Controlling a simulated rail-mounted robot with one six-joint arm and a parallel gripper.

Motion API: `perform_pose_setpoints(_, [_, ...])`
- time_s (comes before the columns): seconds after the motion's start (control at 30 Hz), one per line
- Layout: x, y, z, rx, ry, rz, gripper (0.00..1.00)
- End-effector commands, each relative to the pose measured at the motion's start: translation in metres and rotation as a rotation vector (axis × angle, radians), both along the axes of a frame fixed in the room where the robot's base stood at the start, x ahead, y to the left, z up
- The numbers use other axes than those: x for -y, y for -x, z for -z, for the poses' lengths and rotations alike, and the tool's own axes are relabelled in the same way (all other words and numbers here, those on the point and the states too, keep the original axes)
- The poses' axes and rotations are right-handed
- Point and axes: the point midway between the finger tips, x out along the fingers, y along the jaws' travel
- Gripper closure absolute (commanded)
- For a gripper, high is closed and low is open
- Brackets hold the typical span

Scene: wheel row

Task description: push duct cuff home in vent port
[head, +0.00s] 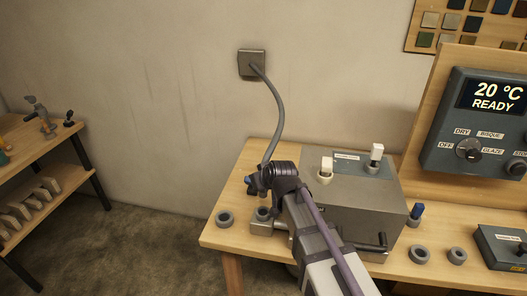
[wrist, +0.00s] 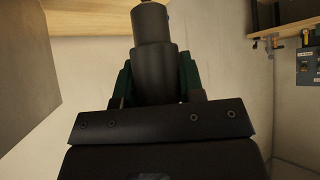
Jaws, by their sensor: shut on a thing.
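My gripper (head: 258,187) is above the left end of the workbench. In the wrist view its green fingers (wrist: 156,78) are shut on the dark grey stepped duct cuff (wrist: 152,40). In the head view the cuff is mostly hidden by the gripper. A grey hose (head: 276,110) runs from a wall plate (head: 252,65) down to the gripper. A short round grey fitting (head: 263,213), possibly the vent port, stands just below the gripper beside the metal box. The cuff looks apart from it, but its far end is not clear.
The metal box (head: 360,200) stands right of the gripper, with white-topped plugs on it. Loose grey rings (head: 225,219) lie on the workbench (head: 222,240). A control panel (head: 485,120) is at the right. A side shelf (head: 45,150) stands at the left.

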Motion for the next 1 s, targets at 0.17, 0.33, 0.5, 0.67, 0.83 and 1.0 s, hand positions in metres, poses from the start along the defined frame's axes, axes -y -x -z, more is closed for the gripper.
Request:
perform_pose_setpoints(0.17, [0.000, 0.000, 0.017, 0.000, 0.000, 0.000, 0.96])
perform_pose_setpoints(0.33, [0.000, 0.000, 0.039, 0.000, 0.000, 0.000, 0.96])
perform_pose_setpoints(0.5, [0.000, 0.000, 0.057, 0.000, 0.000, 0.000, 0.96])
perform_pose_setpoints(0.67, [0.000, 0.000, 0.062, 0.000, 0.000, 0.000, 0.96])
perform_pose_setpoints(0.83, [0.000, 0.000, 0.060, 0.000, 0.000, 0.000, 0.96])
perform_pose_setpoints(1.0, [0.000, 0.000, 0.060, 0.000, 0.000, 0.000, 0.96])
